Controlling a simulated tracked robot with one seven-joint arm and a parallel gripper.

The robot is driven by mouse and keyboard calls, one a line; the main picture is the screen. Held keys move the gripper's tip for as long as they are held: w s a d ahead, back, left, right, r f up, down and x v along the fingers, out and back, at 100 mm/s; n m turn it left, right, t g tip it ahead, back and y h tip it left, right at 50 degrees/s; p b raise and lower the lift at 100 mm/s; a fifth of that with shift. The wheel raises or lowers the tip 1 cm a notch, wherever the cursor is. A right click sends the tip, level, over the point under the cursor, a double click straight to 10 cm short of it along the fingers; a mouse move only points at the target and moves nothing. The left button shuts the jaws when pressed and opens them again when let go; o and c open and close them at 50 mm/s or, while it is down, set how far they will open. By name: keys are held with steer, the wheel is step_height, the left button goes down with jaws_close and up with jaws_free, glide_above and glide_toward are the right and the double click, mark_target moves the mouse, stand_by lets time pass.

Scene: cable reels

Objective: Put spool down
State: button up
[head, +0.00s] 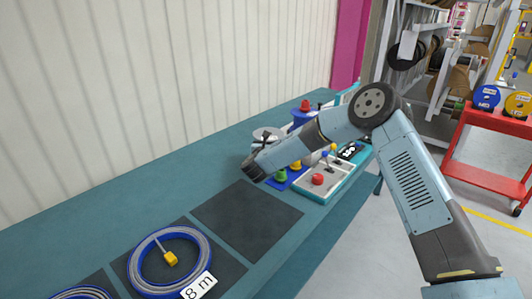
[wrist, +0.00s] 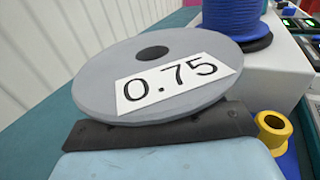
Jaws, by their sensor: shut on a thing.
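A grey spool (wrist: 100,80) with a white label reading 0.75 fills the middle of the wrist view, its dark centre hole facing up and its disc slightly tilted. My gripper (wrist: 158,128) shows as a dark bar at the spool's near edge and is shut on it. In the head view my gripper (head: 254,168) is above the teal bench (head: 150,182), and part of the grey spool (head: 266,133) shows behind it. The spool's underside and the grip contact are hidden, so I cannot tell whether it touches a surface below.
A blue spool (wrist: 236,20) stands on a white box (wrist: 278,70) close behind the grey one. A yellow piece (wrist: 272,128) is near at right. On the bench, a dark square mat (head: 246,218) is empty; a blue cable coil (head: 138,265) labelled 8 m lies beside it.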

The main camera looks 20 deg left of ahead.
steer(key=shift+s+a+f, duration=0.2)
steer(key=shift+a+f, duration=0.6)
steer(key=shift+f, duration=0.15)
steer(key=shift+a+f, duration=0.1)
steer(key=shift+f, duration=1.55)
steer(key=o, duration=1.6)
steer(key=shift+o, duration=0.2)
steer(key=s, duration=0.8)
steer(key=s+d, duration=0.1)
steer(key=s, duration=0.3)
steer(key=shift+w+r, duration=0.1)
